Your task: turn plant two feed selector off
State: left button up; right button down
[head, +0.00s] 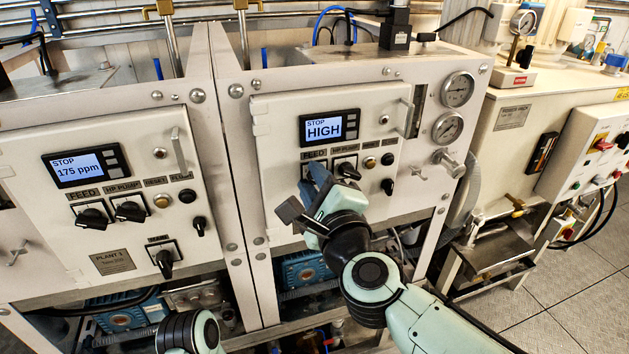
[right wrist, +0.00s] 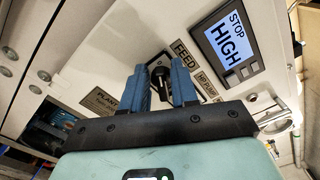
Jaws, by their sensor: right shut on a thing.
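The plant two panel (head: 275,135) is the right-hand white panel, and its display (head: 329,127) reads STOP HIGH. In the right wrist view, the black feed selector (right wrist: 161,76) sits beside the FEED label (right wrist: 181,50). My right gripper (right wrist: 161,84) has its two blue fingers on either side of this knob, shut on it. In the head view my right gripper (head: 318,178) reaches the panel just below the FEED label (head: 314,154) and hides the selector. A small round joint of my left arm shows at the bottom left of the head view; its gripper is out of view.
The HP pump selector (head: 346,170) is close to the right of my right gripper. Two gauges (head: 457,89) are further right. The plant one panel (head: 40,150) stands to the left, its display (head: 85,166) reading STOP 175 ppm. Floor is clear at the lower right.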

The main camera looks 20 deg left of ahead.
jog(key=c, duration=1.2)
grip_release()
jog(key=shift+o, duration=0.2)
jog(key=shift+s, duration=0.1)
jog(key=b+v, duration=0.1)
jog(key=v, duration=1.2)
jog(key=shift+d, duration=0.1)
